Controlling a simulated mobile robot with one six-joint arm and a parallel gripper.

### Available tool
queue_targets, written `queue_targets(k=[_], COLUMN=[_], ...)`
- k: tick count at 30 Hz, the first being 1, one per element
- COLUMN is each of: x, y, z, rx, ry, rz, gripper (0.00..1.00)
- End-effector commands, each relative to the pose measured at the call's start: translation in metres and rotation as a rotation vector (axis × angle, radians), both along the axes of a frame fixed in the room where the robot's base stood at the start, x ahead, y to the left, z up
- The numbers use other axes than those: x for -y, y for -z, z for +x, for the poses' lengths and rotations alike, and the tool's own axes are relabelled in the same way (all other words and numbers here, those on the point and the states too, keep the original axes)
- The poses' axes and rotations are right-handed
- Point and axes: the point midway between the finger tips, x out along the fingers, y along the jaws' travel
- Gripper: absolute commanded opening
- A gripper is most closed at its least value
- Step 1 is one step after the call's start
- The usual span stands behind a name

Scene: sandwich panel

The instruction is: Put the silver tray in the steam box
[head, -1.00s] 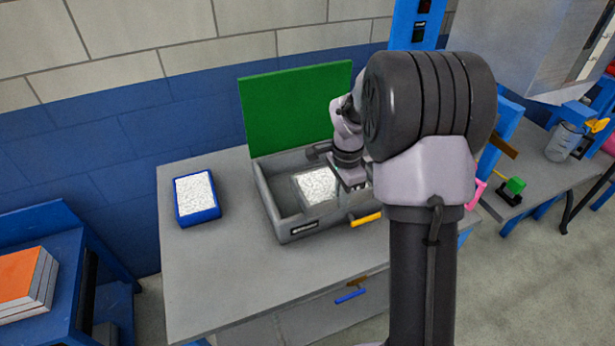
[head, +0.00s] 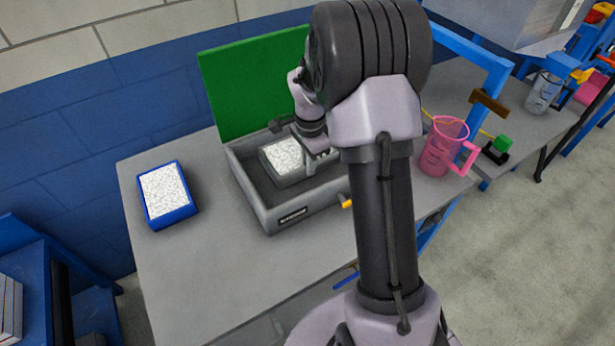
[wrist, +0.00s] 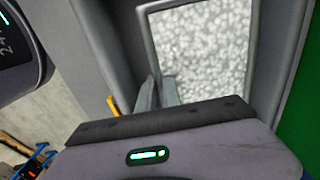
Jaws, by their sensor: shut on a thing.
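The silver tray (head: 292,180), filled with white granules, is inside the walls of the grey steam box (head: 318,205). The box's green lid (head: 250,85) stands open at the back. My gripper (head: 311,167) is shut on the tray's near right rim. In the wrist view, my gripper's fingers (wrist: 158,90) pinch the edge of the silver tray (wrist: 149,40), with granules beyond. I cannot tell whether the tray's underside touches the box floor. My arm hides the right part of the box.
A blue tray (head: 172,222) of white granules stands left of the box on the grey table (head: 210,270). A pink jug (head: 438,155) stands to the right, near a blue frame (head: 490,85). The table's front left is clear.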

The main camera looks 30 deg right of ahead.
Motion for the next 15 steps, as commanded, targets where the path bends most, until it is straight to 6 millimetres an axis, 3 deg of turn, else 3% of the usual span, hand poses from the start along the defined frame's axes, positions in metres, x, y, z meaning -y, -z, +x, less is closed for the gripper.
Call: queue_targets(k=[7,15], x=[0.0,0.0], y=[0.043,0.044], z=[0.0,0.0], rx=[-0.002,0.001], ry=[0.0,0.0], rz=[0.0,-0.001], gripper=[0.0,0.0])
